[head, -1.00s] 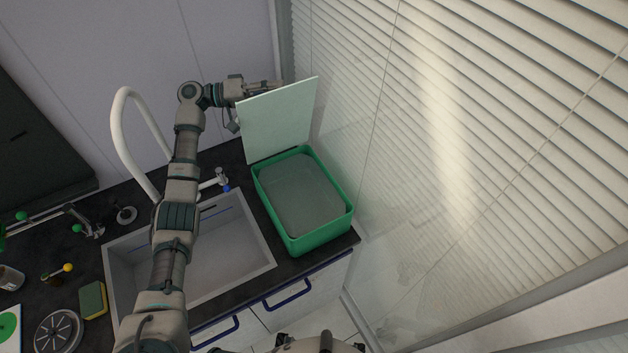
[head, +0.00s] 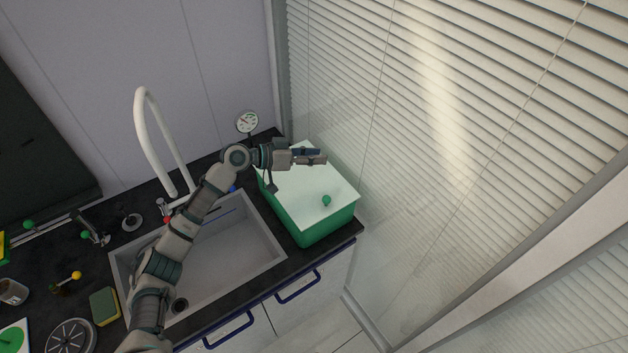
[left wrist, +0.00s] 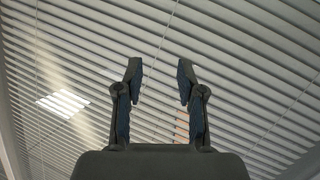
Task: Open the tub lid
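The green tub (head: 318,228) stands on the dark counter right of the sink. Its pale, flat lid (head: 305,190) lies shut over the top, with a round green knob (head: 326,200) near the front edge. My left gripper (head: 322,156) is above the rear part of the lid, pointing right, and hides some of it. In the left wrist view its two fingers (left wrist: 160,85) are apart with nothing between them. I cannot tell whether the gripper touches the lid. My right gripper is not in view.
A sink (head: 215,255) with a white curved faucet (head: 150,140) is left of the tub. A glass wall with blinds (head: 450,130) stands close on the right. A round gauge (head: 246,122) is behind. A sponge (head: 104,306) lies at the left.

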